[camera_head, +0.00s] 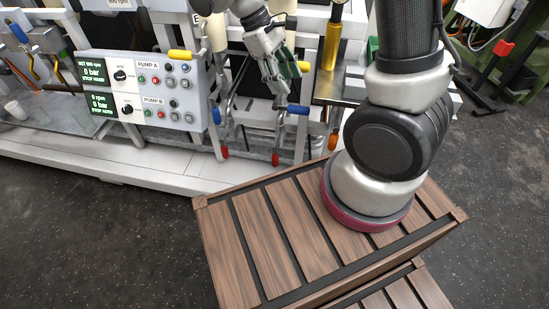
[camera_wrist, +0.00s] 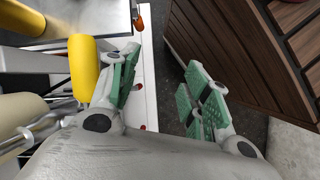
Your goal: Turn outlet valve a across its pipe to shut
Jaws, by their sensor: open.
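I cannot tell which handle is outlet valve a. In the head view, a blue lever handle (camera_head: 297,109) sits at the pump rig just below my gripper, and another blue handle (camera_head: 215,115) is at its left. Red-tipped levers, left (camera_head: 224,152) and right (camera_head: 275,158), hang low below them. My gripper (camera_head: 287,82) points down in front of the rig. In the wrist view, my gripper (camera_wrist: 163,78) has its green-padded fingers spread apart, with nothing between them. A yellow cylinder (camera_wrist: 85,66) is close beside the left finger. The pipes behind my gripper are partly hidden.
A control panel (camera_head: 140,88) with pump A and B buttons stands left of the valves. A slatted brown wooden crate (camera_head: 262,235) fills the front, and it also shows in the wrist view (camera_wrist: 235,45). An orange-tipped lever (camera_head: 333,141) is at the right. Dark floor is open at left.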

